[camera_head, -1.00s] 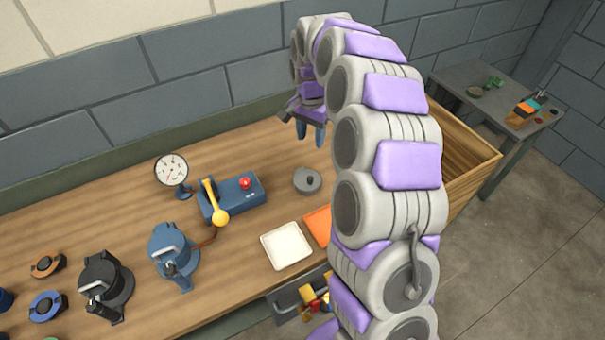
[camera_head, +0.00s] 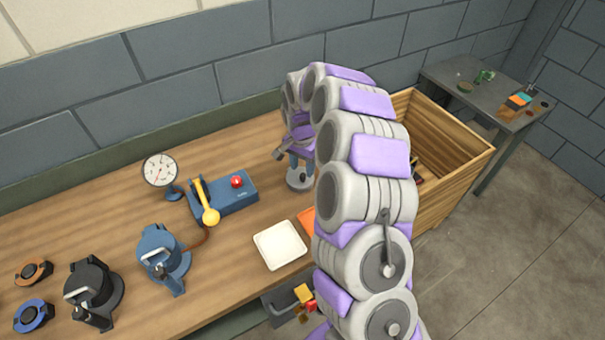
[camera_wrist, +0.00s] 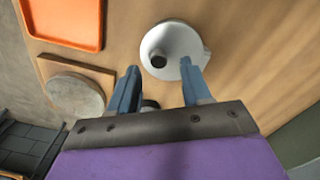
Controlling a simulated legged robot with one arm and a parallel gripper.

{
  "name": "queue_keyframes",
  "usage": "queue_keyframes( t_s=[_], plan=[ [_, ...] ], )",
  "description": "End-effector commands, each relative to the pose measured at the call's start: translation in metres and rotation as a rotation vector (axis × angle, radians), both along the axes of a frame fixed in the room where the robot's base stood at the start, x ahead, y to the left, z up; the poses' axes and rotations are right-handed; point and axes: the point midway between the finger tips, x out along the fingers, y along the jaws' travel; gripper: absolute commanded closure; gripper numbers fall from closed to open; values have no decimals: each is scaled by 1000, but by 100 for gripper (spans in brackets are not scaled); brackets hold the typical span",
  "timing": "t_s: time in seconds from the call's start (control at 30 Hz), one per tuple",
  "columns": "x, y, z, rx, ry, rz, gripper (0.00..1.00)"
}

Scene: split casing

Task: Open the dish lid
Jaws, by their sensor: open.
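The dish (camera_head: 298,180) is a small round grey lidded dish on the wooden bench. In the wrist view its lid (camera_wrist: 181,41) looks pale grey with a dark round knob (camera_wrist: 158,61) on top. The lid looks closed. My gripper (camera_wrist: 160,75) is open, its two blue fingers pointing at the dish, with the knob near the space between the fingertips. I cannot tell whether the fingers touch the lid. In the head view my gripper (camera_head: 297,160) is just above the dish and partly hides it.
A white tray (camera_head: 280,245) and an orange tray (camera_wrist: 62,20) lie nearby. A blue box with a red button (camera_head: 237,181) and yellow lever stands left, beside a gauge (camera_head: 160,170). A wooden crate (camera_head: 440,145) is at right. A round disc (camera_wrist: 75,96) lies on a wooden board.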

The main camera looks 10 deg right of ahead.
Motion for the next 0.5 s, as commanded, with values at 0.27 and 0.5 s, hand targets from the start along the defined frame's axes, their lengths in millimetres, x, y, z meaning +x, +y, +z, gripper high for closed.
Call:
queue_keyframes(
  t_s=[0.27, 0.5],
  plan=[
    [-1, 0, -28, 1, 0, 1, 52],
    [-1, 0, -30, 1, -1, 1, 52]
  ],
)
